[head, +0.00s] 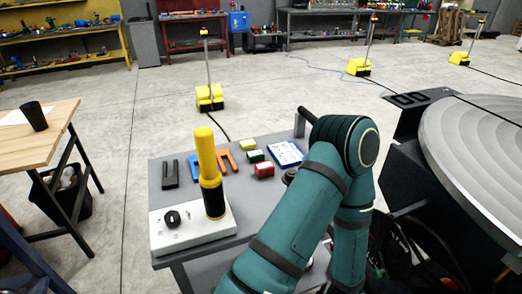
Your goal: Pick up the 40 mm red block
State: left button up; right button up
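A red block (264,170) lies on the small grey table in the head view, left of my teal arm. It is the largest-looking of a short row of blocks; its size in millimetres cannot be read. A green block (255,156) sits just behind it and a yellow block (247,145) behind that. A teal arm of mine rises from the bottom and bends at the right side of the table. Neither gripper can be seen.
The grey table (162,200) also holds a white control box (180,240) with a tall yellow-and-black handle (208,165), black, blue and orange U-shaped pieces, and a blue-and-white card (286,153). A large round metal plate (480,150) stands at the right. Open floor lies behind.

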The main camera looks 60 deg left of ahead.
aim_at(264, 169)
jog(key=u, duration=1.65)
